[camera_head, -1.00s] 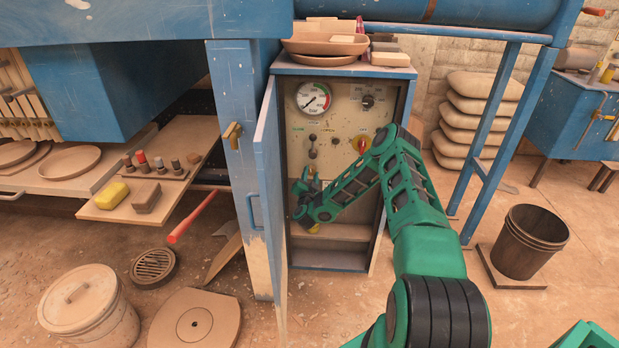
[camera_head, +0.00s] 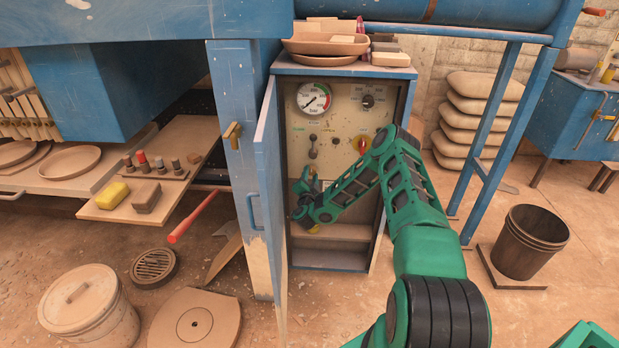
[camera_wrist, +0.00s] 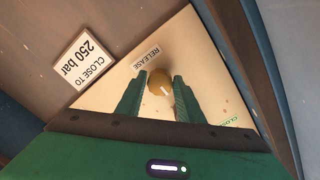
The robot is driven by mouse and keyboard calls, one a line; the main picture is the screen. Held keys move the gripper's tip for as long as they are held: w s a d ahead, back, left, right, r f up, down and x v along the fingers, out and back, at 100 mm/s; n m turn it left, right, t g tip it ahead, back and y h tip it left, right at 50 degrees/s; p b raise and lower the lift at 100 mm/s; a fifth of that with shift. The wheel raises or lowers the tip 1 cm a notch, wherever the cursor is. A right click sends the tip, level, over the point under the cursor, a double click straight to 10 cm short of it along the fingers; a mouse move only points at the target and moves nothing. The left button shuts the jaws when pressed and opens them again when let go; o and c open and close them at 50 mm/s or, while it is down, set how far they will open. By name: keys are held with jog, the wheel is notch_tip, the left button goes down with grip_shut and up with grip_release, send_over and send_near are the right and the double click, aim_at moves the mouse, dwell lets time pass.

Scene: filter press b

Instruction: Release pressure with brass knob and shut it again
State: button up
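The brass knob (camera_wrist: 160,81) sits on the cream panel below a label reading RELEASE in the wrist view. It has a white mark on its face. My gripper (camera_wrist: 160,78) has one green finger on each side of the knob, and the knob fills the gap between the tips. In the head view my gripper (camera_head: 304,205) is at the lower left of the open cabinet's panel and hides the knob. The round pressure gauge (camera_head: 314,98) is above; its needle is too small to read well.
The blue cabinet door (camera_head: 269,185) stands open just left of my gripper. A dark lever (camera_head: 313,147), a red-and-yellow switch (camera_head: 361,143) and a black dial (camera_head: 367,101) are on the panel above. A CLOSE TO 250 bar sign (camera_wrist: 84,58) is beside the panel.

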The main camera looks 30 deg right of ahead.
jog(key=shift+o, duration=1.2)
jog(key=v, duration=1)
jog(key=shift+s+a, duration=0.25)
jog(key=shift+f, duration=0.1)
